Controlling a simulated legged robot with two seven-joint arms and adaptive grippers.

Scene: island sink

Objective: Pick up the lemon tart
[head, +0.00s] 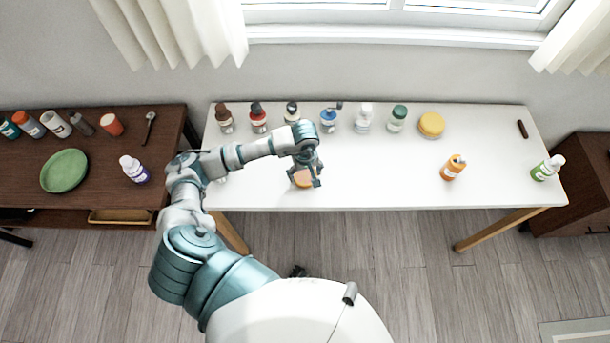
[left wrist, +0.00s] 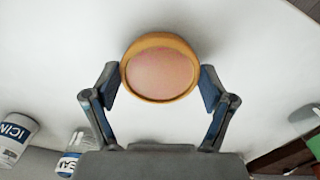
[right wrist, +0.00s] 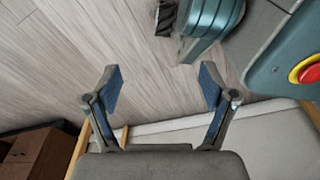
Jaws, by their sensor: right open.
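A round tart with a tan crust and a pinkish top shows between the fingertips in the left wrist view (left wrist: 160,74). In the head view the tart (head: 303,180) is near the front edge of the white table, partly hidden by my left gripper (head: 312,180). In the left wrist view my left gripper (left wrist: 160,85) is open, with one finger on each side of the tart and the pads very close to its rim. Whether they touch is unclear. My right gripper (right wrist: 161,88) is open and empty, with floor between its fingers.
Several bottles, including a blue one (head: 328,119), line the back of the white table (head: 380,170). A yellow round item (head: 431,125) stands back right, an orange bottle (head: 453,167) front right. A brown table (head: 110,165) with a green plate (head: 64,171) is left. The table's middle is clear.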

